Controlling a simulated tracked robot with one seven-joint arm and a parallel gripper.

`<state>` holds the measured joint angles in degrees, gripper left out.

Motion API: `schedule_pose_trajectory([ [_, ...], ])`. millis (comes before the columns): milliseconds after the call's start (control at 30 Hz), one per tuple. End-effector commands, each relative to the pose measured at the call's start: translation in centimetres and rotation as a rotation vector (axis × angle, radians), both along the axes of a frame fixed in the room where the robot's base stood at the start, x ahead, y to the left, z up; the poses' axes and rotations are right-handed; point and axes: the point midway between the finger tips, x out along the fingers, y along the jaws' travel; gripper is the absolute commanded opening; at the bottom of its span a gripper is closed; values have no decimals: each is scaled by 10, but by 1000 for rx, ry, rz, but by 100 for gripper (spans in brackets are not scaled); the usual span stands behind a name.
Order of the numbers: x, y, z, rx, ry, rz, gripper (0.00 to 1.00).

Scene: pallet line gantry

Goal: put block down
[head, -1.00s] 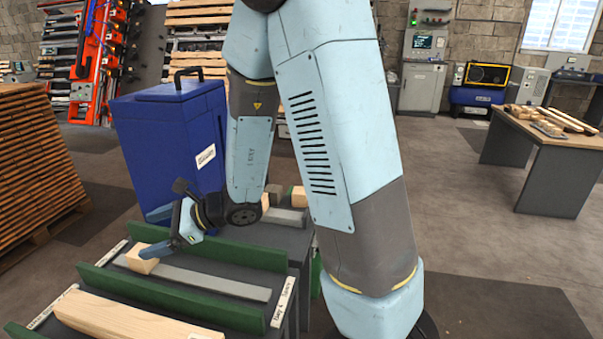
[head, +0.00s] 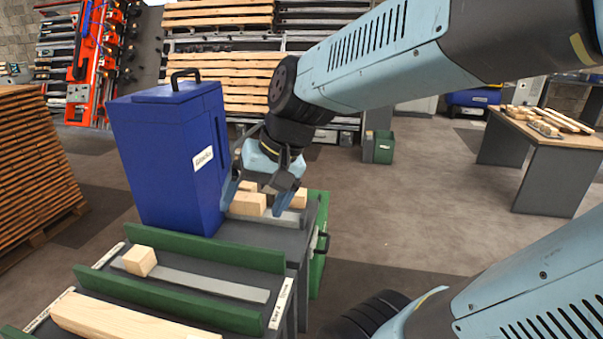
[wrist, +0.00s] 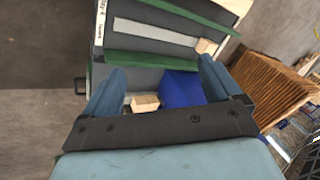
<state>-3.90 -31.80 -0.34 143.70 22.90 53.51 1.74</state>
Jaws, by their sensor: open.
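A pale wooden block (head: 140,261) sits on the grey strip in the lane between two green rails on the front table. It also shows near the top of the wrist view (wrist: 205,46). My gripper (head: 255,204) is open over the rear table, beside the blue bin. A second wooden block (head: 247,204) appears between its fingers in the head view. In the wrist view a block (wrist: 145,102) lies below the open fingers, nearer the left one. I cannot tell the gap between fingers and block. Another block (head: 298,199) is just right of the gripper.
A tall blue bin (head: 165,165) stands left of the gripper. Green rails (head: 205,252) border the lanes. A long wooden beam (head: 125,322) lies in the nearest lane. A pallet stack (head: 35,165) is at left. The floor to the right is open.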

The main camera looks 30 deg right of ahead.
Motion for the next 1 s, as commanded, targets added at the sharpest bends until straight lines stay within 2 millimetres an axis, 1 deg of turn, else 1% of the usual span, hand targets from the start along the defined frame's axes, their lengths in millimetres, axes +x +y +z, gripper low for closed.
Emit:
schedule_pose_trajectory([
  [33, -5, -14, 8, -69, -57, 14, 91],
  [133, -11, -40, 21, -200, -142, 41, 91],
  [200, -15, -53, 29, -274, -187, 52, 91],
  [367, -20, -77, 40, -376, -244, 66, 91],
  [500, -21, -81, 43, -397, -253, 70, 91],
  [1000, -21, -80, 42, -394, -251, 71, 91],
])
